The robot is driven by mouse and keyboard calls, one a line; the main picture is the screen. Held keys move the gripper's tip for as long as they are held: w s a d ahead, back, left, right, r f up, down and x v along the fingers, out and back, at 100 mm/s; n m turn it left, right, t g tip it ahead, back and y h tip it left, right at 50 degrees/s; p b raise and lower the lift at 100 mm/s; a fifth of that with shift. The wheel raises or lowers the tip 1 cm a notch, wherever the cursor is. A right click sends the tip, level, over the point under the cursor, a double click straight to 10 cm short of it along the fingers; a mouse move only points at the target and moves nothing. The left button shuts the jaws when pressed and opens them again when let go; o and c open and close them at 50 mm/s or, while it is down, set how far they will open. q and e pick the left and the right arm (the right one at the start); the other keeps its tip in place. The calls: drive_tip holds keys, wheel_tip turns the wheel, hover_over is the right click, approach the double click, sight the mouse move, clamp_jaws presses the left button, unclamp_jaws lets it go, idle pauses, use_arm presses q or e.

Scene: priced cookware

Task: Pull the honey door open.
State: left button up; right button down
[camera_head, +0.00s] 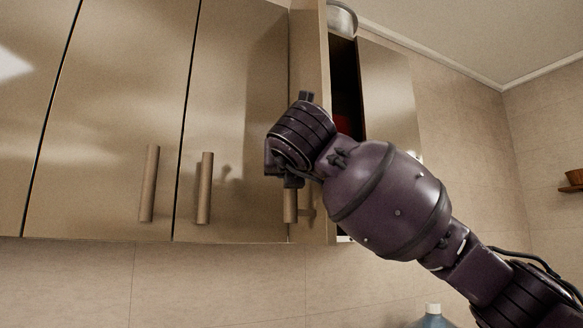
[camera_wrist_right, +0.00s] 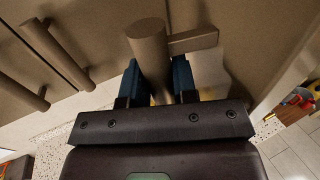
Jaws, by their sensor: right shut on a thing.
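The honey-coloured cabinet door (camera_head: 312,55) stands ajar in the head view, seen at a steep angle. A dark gap shows to its right. Its round bar handle (camera_head: 290,206) shows below my right gripper (camera_head: 288,172), which hides the upper part. In the right wrist view the handle (camera_wrist_right: 148,45) runs between the two blue fingers of my right gripper (camera_wrist_right: 157,80), with its mounting stub reaching right to the door. The gripper is shut on this handle. My left gripper is in neither view.
Shut cabinet doors with bar handles (camera_head: 204,188) (camera_head: 149,184) are to the left. Inside the gap are a metal pot (camera_head: 341,20) and something red (camera_head: 343,124). A blue-grey bottle (camera_head: 432,317) stands below. A small wall shelf (camera_head: 571,189) is at far right.

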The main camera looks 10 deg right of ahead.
drive_tip(key=c, duration=0.9)
unclamp_jaws()
drive_tip(key=shift+s, duration=0.1)
drive_tip(key=s, duration=0.7)
drive_tip(key=s+a+b, duration=0.1)
drive_tip(key=s, duration=0.2)
drive_tip(key=shift+s+a, duration=0.1)
drive_tip(key=shift+s, duration=0.2)
drive_tip(key=shift+r, duration=0.1)
